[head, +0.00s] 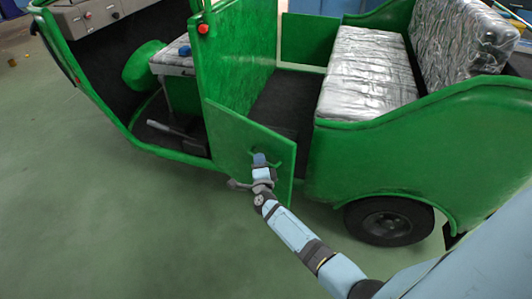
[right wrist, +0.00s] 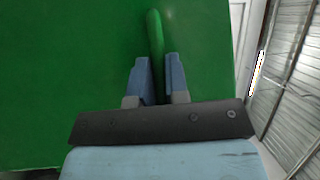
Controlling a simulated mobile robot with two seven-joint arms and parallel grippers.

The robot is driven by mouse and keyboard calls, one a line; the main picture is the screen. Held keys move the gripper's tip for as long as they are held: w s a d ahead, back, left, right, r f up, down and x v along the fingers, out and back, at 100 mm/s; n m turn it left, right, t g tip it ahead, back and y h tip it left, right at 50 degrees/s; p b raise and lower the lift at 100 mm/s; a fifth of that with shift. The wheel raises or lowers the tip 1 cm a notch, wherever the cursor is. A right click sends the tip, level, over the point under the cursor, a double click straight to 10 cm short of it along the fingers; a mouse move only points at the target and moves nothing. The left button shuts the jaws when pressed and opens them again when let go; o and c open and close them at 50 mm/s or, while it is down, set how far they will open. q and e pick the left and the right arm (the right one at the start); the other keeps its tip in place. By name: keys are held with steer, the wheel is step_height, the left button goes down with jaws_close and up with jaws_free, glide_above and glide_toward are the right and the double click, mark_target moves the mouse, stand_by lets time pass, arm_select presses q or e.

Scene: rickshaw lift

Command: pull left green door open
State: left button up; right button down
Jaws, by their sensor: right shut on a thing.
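The green door (head: 232,141) is the low panel on the near side of the green rickshaw. It stands ajar, with its right edge swung out from the body and a gap to the rear side panel. My right gripper (head: 261,160) is at the door's right part. In the right wrist view my right gripper (right wrist: 157,80) has its two blue fingers on either side of the green door handle (right wrist: 155,38), shut on it. The green door (right wrist: 70,70) fills much of that view. My left gripper is not in view.
The rickshaw's rear side panel (head: 400,155) and rear wheel (head: 388,221) are right of the door. A plastic-wrapped seat (head: 366,72) is behind it. Open green floor (head: 120,230) lies in front and to the left.

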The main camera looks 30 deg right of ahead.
steer(key=shift+a, duration=0.2)
steer(key=c, duration=1.1)
jaws_free()
steer(key=shift+s, duration=0.1)
